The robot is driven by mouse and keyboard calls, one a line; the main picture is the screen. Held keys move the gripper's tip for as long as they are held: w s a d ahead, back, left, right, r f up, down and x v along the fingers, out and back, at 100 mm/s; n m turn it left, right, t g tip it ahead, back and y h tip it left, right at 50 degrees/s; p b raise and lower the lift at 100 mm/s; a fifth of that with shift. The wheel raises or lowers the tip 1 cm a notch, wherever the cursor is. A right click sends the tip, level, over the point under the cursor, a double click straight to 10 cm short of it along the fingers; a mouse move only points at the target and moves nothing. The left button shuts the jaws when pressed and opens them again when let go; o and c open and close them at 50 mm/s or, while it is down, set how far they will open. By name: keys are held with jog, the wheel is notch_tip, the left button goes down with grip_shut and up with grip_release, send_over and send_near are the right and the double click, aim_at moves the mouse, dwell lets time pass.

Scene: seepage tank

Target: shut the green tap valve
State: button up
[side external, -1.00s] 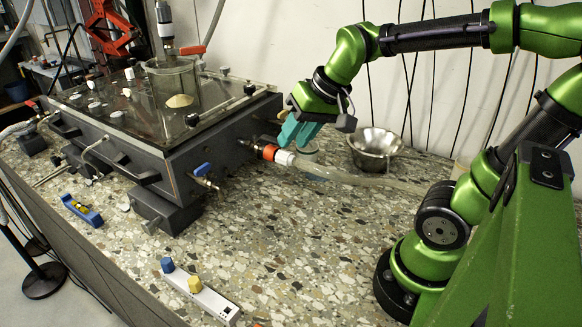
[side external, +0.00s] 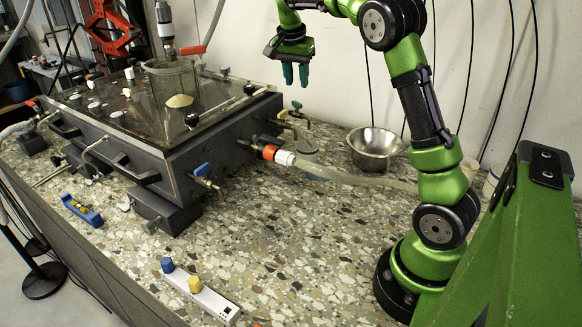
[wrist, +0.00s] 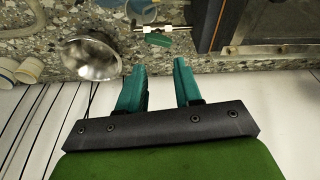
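The green tap valve (side external: 296,105) is on a small metal outlet at the right end of the dark tank (side external: 225,140), near the wall. In the wrist view its flat green handle (wrist: 158,40) lies beside the metal tap body (wrist: 165,28), roughly in line with it. My gripper (side external: 296,76) hangs above the tap, fingers down and apart from it. In the wrist view my gripper (wrist: 159,72) is open, with two teal fingers and nothing between them.
A metal bowl (side external: 375,148) stands right of the tap. A clear hose with an orange-and-white fitting (side external: 279,155) leaves the tank in front. A blue-handled tap (side external: 202,170) is nearer the camera. The wall is close behind. The front speckled bench is mostly clear.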

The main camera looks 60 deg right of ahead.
aim_at(298, 103)
jog(key=n, duration=0.3)
jog(key=n+t, duration=0.1)
jog(key=n, duration=0.2)
jog(key=shift+s+d+y, duration=0.15)
jog(key=shift+s+y, duration=0.05)
jog(key=shift+y, duration=0.1)
jog(key=n+t+y, duration=0.1)
jog(key=n, duration=0.4)
jog(key=shift+s+d+n, duration=0.1)
jog(key=shift+n, duration=0.2)
jog(key=shift+f+n, duration=0.3)
jog(key=shift+n, duration=0.2)
jog(key=shift+s+a+x, duration=0.1)
jog(key=shift+s+x, duration=0.1)
jog(key=shift+x, duration=0.7)
jog(key=shift+s+a+x, duration=0.1)
jog(key=shift+s+x, duration=0.05)
jog(key=shift+x, duration=0.7)
jog(key=shift+s+a+x, duration=0.1)
jog(key=shift+s+x, duration=0.1)
jog(key=shift+x, duration=0.7)
jog(key=shift+f, duration=0.1)
